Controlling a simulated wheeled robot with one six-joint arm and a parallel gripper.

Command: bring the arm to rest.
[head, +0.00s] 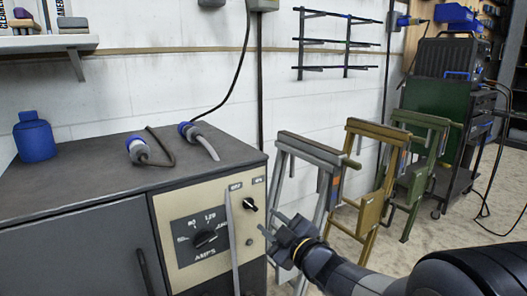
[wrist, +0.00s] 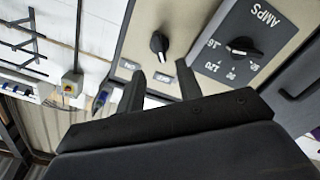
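My gripper (head: 272,226) is in front of the right edge of the machine's cream control panel (head: 171,216), near a small black knob (head: 250,204). In the wrist view the two fingers of my gripper (wrist: 163,78) stand apart with nothing between them. Beyond the fingertips are the small knob (wrist: 159,44) and the AMPS dial (wrist: 243,47). I see no contact between the fingers and the knob. My arm reaches in from the lower right of the head view.
A blue bottle (head: 36,140) and blue-ended cable plugs (head: 138,150) sit on the machine's top (head: 80,172). Grey (head: 312,150), tan (head: 377,132) and green (head: 424,119) folding stands are behind my gripper. A dark cart (head: 462,140) stands at the far right. Some floor is clear.

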